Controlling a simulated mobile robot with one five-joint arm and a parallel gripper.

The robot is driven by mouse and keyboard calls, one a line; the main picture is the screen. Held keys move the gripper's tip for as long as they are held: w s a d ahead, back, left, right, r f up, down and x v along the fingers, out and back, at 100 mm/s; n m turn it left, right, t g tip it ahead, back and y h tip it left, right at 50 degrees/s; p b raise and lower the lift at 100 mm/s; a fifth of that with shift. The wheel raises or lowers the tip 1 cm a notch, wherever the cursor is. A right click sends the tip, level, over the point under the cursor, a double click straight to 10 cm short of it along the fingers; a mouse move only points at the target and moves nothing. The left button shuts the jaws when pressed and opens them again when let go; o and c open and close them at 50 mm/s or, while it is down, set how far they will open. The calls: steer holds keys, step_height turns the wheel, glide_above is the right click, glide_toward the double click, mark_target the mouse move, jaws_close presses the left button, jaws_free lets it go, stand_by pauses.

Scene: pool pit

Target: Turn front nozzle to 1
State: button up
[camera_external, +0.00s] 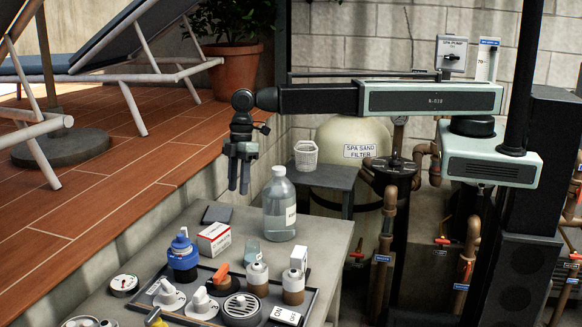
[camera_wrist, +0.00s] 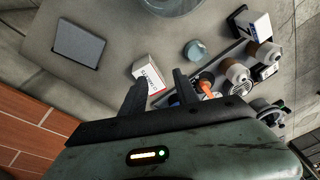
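Two white knobs on round white bases sit on a dark tray on the grey table in the external view: a left one (camera_external: 168,294) and a right one (camera_external: 203,302). I cannot tell from any readable label which is the front nozzle, nor which number either points to. My gripper (camera_external: 238,190) hangs pointing down above the table's back left, well above and apart from the knobs. In the wrist view my gripper (camera_wrist: 160,78) shows two dark fingers spread apart with nothing held. The knobs cannot be made out clearly there; the gripper body hides part of the tray.
Around the knobs are a blue-capped bottle (camera_external: 183,255), an orange-handled valve (camera_external: 222,274), a round grate (camera_external: 242,307) and two brown-and-white jars. A red-and-white box (camera_external: 214,239) and a large clear bottle (camera_external: 280,205) stand behind. A wooden deck (camera_external: 90,190) rises at left.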

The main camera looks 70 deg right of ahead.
steer(key=a+f+n+y+b, duration=0.1)
steer(key=a+f+n+b, duration=0.25)
steer(key=a, duration=1.35)
steer(key=n+y+b, duration=0.1)
steer(key=n+b, duration=0.1)
steer(key=b, duration=0.1)
glide_toward(205, 285)
steer(key=f, duration=0.2)
steer(key=b+x, duration=0.6)
steer(key=x, duration=0.1)
steer(key=shift+w+a+r, duration=0.1)
steer(key=shift+w+a, duration=0.15)
steer(key=shift+a, duration=0.05)
steer(key=shift+r, duration=0.1)
steer(key=shift+s+r, duration=0.1)
jaws_close()
